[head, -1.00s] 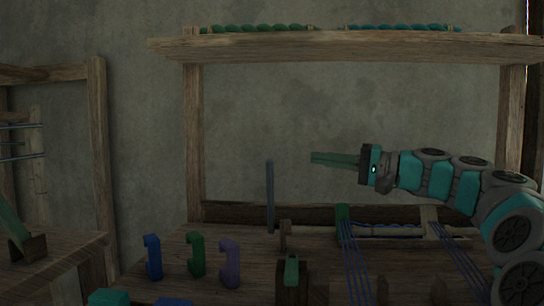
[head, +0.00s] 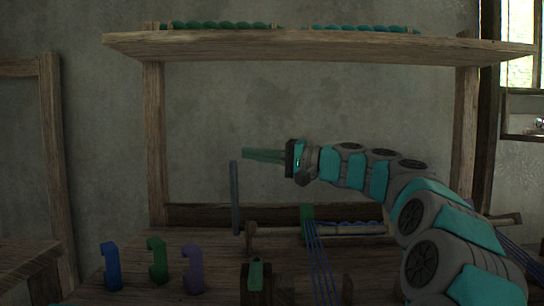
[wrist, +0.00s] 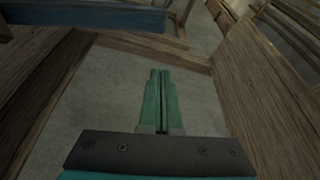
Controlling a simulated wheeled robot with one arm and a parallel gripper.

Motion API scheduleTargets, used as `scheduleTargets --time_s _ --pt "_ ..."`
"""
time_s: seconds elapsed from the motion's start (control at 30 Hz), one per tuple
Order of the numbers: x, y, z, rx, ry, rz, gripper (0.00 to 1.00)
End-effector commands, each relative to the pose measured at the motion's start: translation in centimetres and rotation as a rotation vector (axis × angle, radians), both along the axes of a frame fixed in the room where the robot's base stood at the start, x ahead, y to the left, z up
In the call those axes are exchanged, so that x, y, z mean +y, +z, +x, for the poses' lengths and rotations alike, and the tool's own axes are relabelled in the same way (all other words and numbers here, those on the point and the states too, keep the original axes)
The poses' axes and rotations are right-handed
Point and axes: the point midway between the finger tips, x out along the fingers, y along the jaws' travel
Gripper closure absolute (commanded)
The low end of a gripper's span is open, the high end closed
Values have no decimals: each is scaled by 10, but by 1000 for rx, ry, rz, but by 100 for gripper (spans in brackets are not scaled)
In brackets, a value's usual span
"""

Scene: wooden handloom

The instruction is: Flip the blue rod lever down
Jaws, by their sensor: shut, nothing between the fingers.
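The blue rod lever (head: 235,198) is a slim grey-blue rod standing upright at the left of the loom bench in the head view. My gripper (head: 243,153) is shut and empty, its green fingers pointing left. The fingertips are level with or slightly above the rod's top and just to its right in the picture; I cannot tell whether they touch or how they differ in depth. In the wrist view the shut fingers (wrist: 160,72) show with nothing between them. A blue bar (wrist: 85,14) crosses the upper left there; I cannot tell if it is the lever.
A wooden shelf beam (head: 310,47) with green and teal twisted yarn runs above my arm. Several hook-shaped pieces, such as the blue one (head: 111,267), stand at the bench's front left. A green lever (head: 256,274) and blue threads (head: 320,262) lie below my gripper.

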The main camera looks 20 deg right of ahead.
Motion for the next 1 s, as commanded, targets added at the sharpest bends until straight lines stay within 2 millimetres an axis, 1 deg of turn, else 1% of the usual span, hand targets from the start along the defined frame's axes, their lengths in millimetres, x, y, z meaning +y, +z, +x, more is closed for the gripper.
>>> scheduleTargets --time_s 0.1,0.2,0.5,0.67,1.0 --pt "20 1 15 3 4 -1 100" --pt "22 -1 1 1 3 1 100" --pt "30 -7 -21 1 4 2 100" --pt "30 -8 -24 0 2 1 100" --pt "31 -9 -24 -2 3 0 100"
